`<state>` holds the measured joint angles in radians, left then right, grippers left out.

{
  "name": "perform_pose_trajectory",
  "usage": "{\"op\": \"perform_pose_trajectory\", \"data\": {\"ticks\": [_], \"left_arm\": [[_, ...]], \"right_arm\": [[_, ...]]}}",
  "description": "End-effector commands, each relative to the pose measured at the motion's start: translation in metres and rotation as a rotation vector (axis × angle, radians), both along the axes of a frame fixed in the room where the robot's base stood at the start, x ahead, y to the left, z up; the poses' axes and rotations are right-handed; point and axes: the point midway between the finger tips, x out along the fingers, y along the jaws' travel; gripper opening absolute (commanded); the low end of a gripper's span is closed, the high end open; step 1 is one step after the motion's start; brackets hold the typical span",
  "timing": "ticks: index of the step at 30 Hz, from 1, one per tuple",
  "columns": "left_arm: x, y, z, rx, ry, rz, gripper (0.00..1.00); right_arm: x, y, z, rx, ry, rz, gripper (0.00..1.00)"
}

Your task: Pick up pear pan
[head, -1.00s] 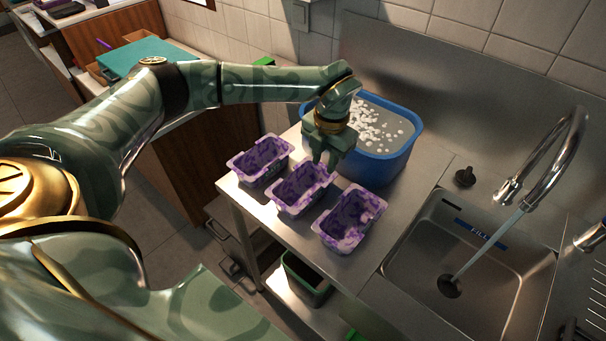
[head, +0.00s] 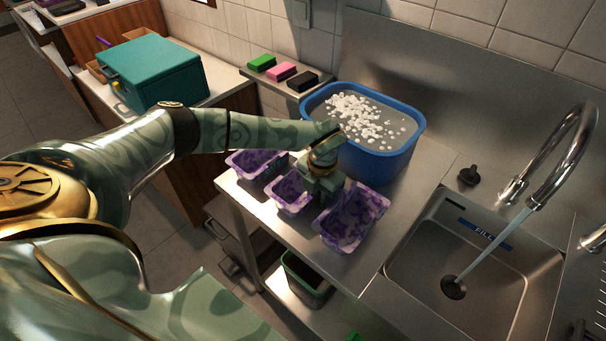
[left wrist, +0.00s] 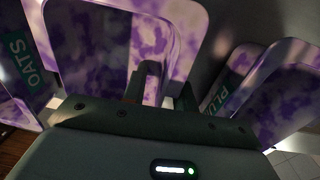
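Three pale pans with purple stains stand in a row on the steel counter: the left pan (head: 252,164), the middle pan (head: 284,190) and the right pan (head: 345,222). My left gripper (head: 322,190) points down at the right wall of the middle pan. In the left wrist view its fingers (left wrist: 167,92) sit at the near right rim of the middle pan (left wrist: 95,45). Whether they press on the wall is unclear. Green labels read OATS at the left and PLU at the right, partly hidden. I see no pear label. My right gripper is out of view.
A blue tub (head: 400,160) of water with white pieces stands behind the pans. A sink (head: 480,270) with a running tap is at the right. Sponges (head: 281,71) and a teal box (head: 155,72) are at the back left. A dark green bin (head: 306,275) is below.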

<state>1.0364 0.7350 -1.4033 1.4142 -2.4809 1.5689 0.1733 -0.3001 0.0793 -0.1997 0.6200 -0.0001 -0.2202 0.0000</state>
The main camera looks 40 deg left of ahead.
Motion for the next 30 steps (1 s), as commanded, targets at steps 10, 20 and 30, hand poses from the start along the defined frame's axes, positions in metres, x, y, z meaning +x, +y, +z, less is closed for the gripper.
{"op": "perform_pose_trajectory", "data": {"ticks": [10,20,30], "left_arm": [[0.000,0.000,0.001,0.000,0.000,0.000,0.00],[0.001,0.000,0.009,0.000,-0.001,0.001,0.00],[-0.024,-0.024,0.078,-0.002,-0.004,-0.006,0.00]], "right_arm": [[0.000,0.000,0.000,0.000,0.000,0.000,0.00],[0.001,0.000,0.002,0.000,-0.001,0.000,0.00],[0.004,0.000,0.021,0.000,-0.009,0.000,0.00]]}}
